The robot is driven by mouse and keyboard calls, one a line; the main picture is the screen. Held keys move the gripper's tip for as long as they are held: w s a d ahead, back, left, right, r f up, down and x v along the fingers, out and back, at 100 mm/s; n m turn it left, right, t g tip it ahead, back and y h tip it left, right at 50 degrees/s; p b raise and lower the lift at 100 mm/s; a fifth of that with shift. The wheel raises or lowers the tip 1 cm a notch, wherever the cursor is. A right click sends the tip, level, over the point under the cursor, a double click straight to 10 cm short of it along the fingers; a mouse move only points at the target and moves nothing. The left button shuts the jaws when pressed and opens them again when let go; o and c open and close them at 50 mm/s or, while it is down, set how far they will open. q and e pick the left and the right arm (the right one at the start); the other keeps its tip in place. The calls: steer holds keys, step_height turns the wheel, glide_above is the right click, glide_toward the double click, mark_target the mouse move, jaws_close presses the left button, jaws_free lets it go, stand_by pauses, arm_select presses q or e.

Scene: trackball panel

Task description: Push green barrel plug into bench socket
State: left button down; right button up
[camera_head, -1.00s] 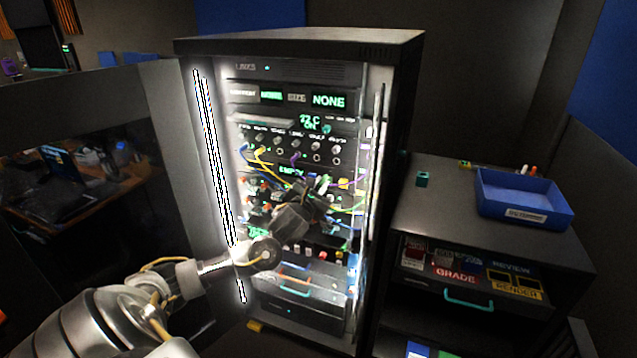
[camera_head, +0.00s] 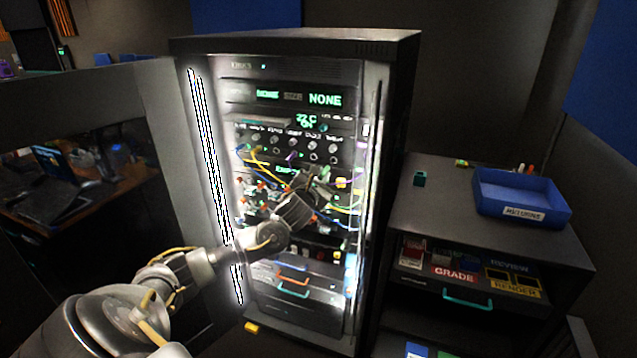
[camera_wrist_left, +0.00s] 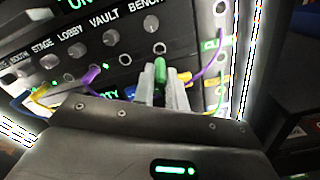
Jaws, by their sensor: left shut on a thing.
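My left gripper (camera_head: 319,183) reaches into the lit rack from the lower left. In the left wrist view its two pale fingers (camera_wrist_left: 163,85) are shut on the green barrel plug (camera_wrist_left: 160,68). The plug points up toward the panel, its tip close below a round socket (camera_wrist_left: 160,48) in the lower row under the BENCH label (camera_wrist_left: 145,22). A small gap seems to show between the tip and that socket. My right gripper is not in view.
A purple cable (camera_wrist_left: 78,78) and a yellow cable (camera_wrist_left: 40,95) hang from the panel to the left; another purple cable (camera_wrist_left: 207,75) is close right of the fingers. A side cabinet (camera_head: 440,190) with a blue tray (camera_head: 520,208) stands right of the rack (camera_head: 395,110).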

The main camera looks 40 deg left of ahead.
mark_target(331, 163)
arm_select(q)
steer(key=shift+w+a, duration=0.2)
steer(key=shift+w, duration=0.45)
stand_by(0.5)
steer(key=shift+b, duration=0.5)
stand_by(0.6)
steer(key=shift+w, duration=0.15)
steer(key=shift+w+a, duration=0.2)
steer(key=shift+w, duration=0.15)
steer(key=shift+w+a+b, duration=0.15)
steer(key=shift+w+b, duration=0.2)
steer(key=shift+w, duration=0.05)
steer(key=shift+b+x, duration=0.75)
steer(key=shift+x, duration=1)
steer(key=c, duration=1.3)
jaws_free()
steer(key=shift+c, duration=0.2)
